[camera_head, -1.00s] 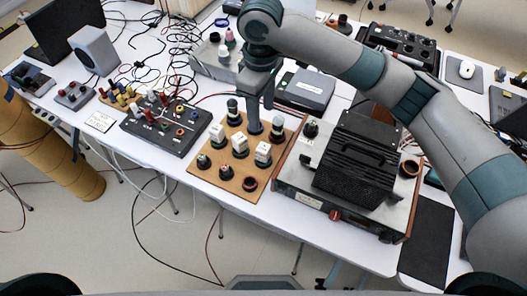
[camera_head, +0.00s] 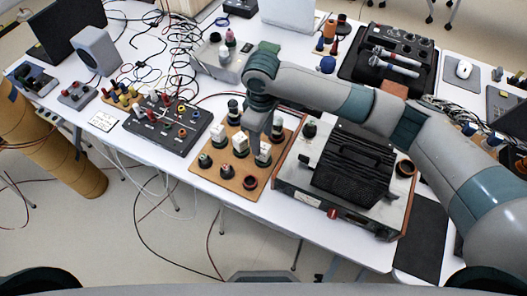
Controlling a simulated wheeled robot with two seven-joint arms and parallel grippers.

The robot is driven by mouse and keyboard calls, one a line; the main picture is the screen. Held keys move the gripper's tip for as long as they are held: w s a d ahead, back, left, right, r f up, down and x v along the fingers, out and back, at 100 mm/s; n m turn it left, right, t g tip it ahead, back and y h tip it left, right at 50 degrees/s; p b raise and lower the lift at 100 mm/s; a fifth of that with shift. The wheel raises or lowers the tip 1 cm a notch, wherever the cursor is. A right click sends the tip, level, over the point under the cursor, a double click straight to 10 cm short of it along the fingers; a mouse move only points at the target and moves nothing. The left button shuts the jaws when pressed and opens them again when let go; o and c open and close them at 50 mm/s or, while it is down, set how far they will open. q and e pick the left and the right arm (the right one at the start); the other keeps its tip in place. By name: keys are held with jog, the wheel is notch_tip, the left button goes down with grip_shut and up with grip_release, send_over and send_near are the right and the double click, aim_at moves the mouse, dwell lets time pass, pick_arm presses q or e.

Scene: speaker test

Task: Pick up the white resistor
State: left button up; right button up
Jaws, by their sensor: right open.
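Several white resistor-like blocks stand on a tan wooden board (camera_head: 222,182) in the middle of the table: one on the left (camera_head: 216,137), one in the middle (camera_head: 240,143) and one on the right (camera_head: 264,154). I cannot tell which of them is meant. My right gripper (camera_head: 266,136) reaches down over the board's back right part, open, with its fingers close to the right and middle white blocks. Whether it touches either is not clear. It partly hides the board behind the right block. My left gripper is not in view.
A metal box with a black ribbed top (camera_head: 350,172) stands close right of the board. A black panel with colored knobs (camera_head: 166,125) is to the left. Dark and colored posts, including a red-topped one (camera_head: 250,184), also stand on the board. Cables lie at the back.

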aim_at(264, 147)
jog(key=shift+f, duration=0.1)
jog(key=shift+d+f+p, duration=0.1)
jog(key=shift+f+p, duration=0.2)
jog(key=shift+p, duration=0.05)
notch_tip(264, 147, down, 3)
jog(key=shift+d+f+p, duration=0.1)
jog(key=shift+d+p, duration=0.05)
jog(key=shift+p, duration=0.45)
jog(key=shift+f, duration=0.6)
jog(key=c, duration=1.2)
